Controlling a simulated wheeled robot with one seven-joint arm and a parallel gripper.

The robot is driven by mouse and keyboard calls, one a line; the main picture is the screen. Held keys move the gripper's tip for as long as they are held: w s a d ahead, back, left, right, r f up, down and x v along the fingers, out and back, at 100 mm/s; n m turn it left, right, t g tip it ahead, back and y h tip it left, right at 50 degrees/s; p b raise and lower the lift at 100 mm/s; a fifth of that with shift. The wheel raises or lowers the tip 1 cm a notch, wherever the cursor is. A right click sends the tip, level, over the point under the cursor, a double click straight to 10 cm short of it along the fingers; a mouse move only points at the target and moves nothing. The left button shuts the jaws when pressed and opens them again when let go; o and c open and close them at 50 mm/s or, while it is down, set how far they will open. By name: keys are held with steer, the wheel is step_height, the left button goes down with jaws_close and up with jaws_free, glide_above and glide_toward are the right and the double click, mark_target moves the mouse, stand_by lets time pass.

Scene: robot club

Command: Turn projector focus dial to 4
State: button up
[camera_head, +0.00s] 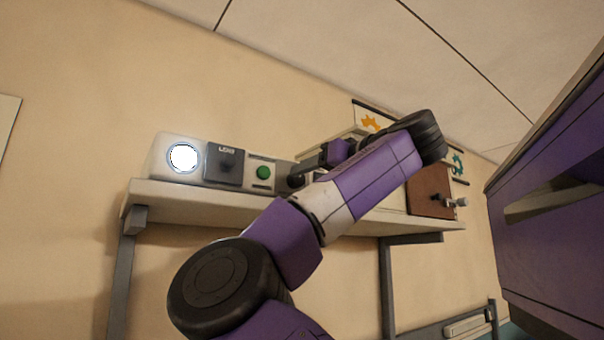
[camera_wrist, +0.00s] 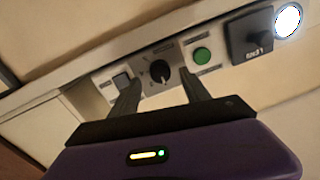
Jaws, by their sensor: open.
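The projector (camera_head: 160,146) is a pale box with a bright round lens (camera_head: 182,157), standing on a wall shelf. Its front carries a black square block (camera_head: 224,167), a green button (camera_head: 263,172) and a dark round dial (camera_head: 295,181). In the wrist view the dial (camera_wrist: 160,72) shows between my fingertips, with small marks around it too small to read; its setting cannot be told. My gripper (camera_wrist: 161,78) is open, one finger on each side of the dial; contact cannot be told. In the head view my gripper (camera_head: 303,172) is at the dial, partly hidden by my arm.
The wall shelf (camera_head: 255,205) rests on grey brackets. In the wrist view a dark switch (camera_wrist: 122,80) sits left of the dial and the green button (camera_wrist: 202,55) right of it. A brown box (camera_head: 430,188) stands right on the shelf. A purple cabinet (camera_head: 555,190) fills the right side.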

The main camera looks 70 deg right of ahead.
mark_target(300, 179)
steer(key=shift+p+x, duration=0.5)
steer(key=shift+x, duration=1.3)
jaws_close()
